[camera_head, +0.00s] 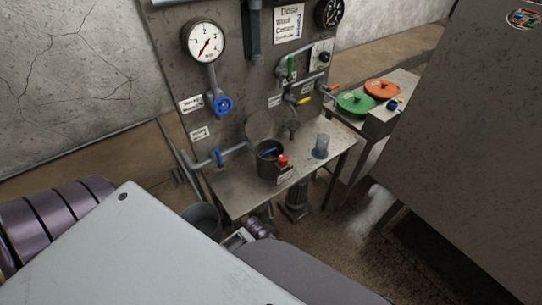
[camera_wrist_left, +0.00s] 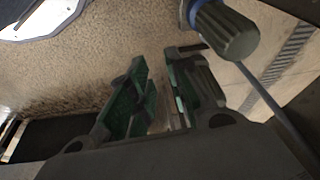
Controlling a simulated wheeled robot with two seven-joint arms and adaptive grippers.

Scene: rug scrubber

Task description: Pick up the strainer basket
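A small translucent blue cup-shaped piece (camera_head: 320,146) stands on the right part of the metal bench (camera_head: 235,188); it may be the strainer basket, but I cannot tell for sure. A dark open pot (camera_head: 268,163) stands left of it with something blue inside, and a round disc (camera_head: 262,126) is upright behind the pot. In the left wrist view my left gripper (camera_wrist_left: 162,62) has its two green-padded fingers apart with nothing between them. It points over a brown floor, and neither cup nor pot shows there.
A red knob (camera_head: 283,160) sits at the pot's front right. Pipes with a blue valve wheel (camera_head: 222,106) run above the bench. Green (camera_head: 355,102) and orange (camera_head: 382,89) lids lie on a side table. A grey ribbed cylinder (camera_wrist_left: 225,35) is close to my left gripper.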

